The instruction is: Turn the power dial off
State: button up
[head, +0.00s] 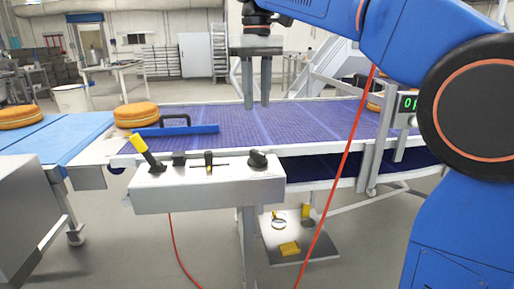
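A silver control box (215,192) is mounted at the near edge of the conveyor. A black rotary knob (257,158), which looks like the power dial, sits at the right end of its top. Its markings are too small to read. My gripper (257,104) hangs down above the purple belt, higher in the picture than the knob and apart from it. Its two grey fingers are apart with nothing between them.
The box also carries a yellow-handled lever (146,151), a small black control (179,158) and a slider (209,160). A blue bar with a handle (175,130) lies over the belt (305,120). Orange rounds (136,115) stand left. A green display (410,103) is right.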

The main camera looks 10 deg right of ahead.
aim_at(257, 151)
notch_tip(257, 151, down, 14)
jog(key=shift+f, duration=0.15)
dwell(0.4)
grip_shut()
